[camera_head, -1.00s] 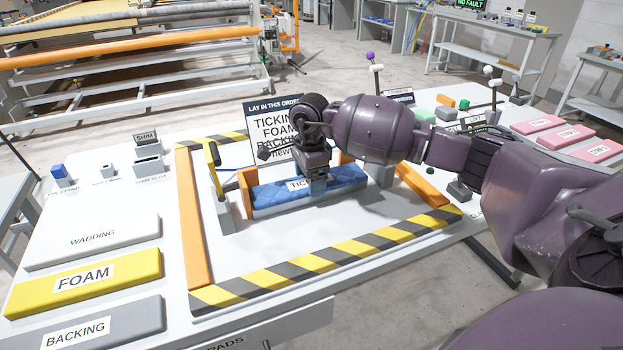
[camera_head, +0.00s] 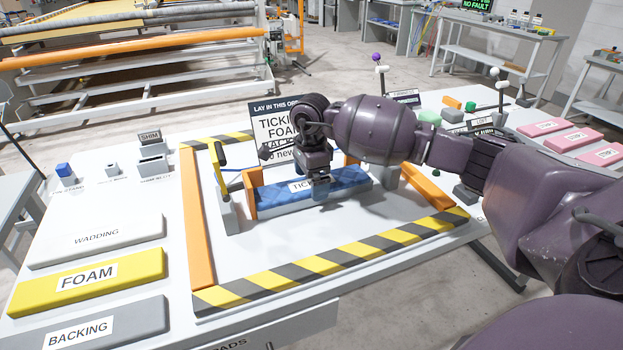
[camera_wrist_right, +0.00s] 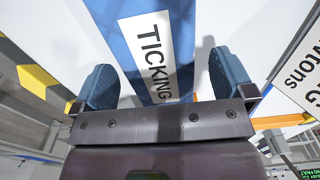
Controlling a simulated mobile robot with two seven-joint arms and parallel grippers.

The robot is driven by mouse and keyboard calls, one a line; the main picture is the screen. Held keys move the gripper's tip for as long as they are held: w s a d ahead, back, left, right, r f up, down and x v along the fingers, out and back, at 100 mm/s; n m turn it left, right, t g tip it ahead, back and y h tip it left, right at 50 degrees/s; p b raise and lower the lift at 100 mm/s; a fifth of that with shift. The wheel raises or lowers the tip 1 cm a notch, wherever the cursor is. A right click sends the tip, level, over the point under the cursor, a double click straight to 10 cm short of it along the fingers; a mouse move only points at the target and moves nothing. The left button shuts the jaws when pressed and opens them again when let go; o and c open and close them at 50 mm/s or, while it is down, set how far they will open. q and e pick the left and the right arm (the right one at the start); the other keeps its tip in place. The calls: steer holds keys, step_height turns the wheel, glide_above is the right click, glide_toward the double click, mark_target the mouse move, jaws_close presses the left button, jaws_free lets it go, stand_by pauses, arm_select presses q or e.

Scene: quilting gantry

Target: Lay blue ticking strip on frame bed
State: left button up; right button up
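The blue ticking strip (camera_head: 347,190) with its white TICKING label lies flat between orange end pieces (camera_head: 249,192) inside the hazard-striped frame (camera_head: 330,263). My right gripper (camera_head: 322,197) is over the middle of the strip and hides part of the label in the head view. In the right wrist view its fingers (camera_wrist_right: 162,72) are spread, one on each side of the blue strip (camera_wrist_right: 118,40), with visible gaps. I cannot tell its exact height above the strip. My left gripper is not in view.
A yellow-handled clamp (camera_head: 222,172) stands at the left end of the strip. WADDING (camera_head: 95,240), FOAM (camera_head: 130,275) and BACKING (camera_head: 140,318) pads lie at left. An order sign (camera_head: 265,125) stands behind. The white surface in front of the strip is clear.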

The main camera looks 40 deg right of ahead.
stand_by(0.3)
step_height(320, 180, up, 4)
steer(key=shift+r, duration=0.25)
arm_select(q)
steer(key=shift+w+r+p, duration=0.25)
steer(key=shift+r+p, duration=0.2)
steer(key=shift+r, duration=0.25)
arm_select(e)
step_height(320, 180, up, 6)
steer(key=shift+r, duration=0.15)
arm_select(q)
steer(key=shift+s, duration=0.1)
arm_select(e)
steer(key=shift+s, duration=0.15)
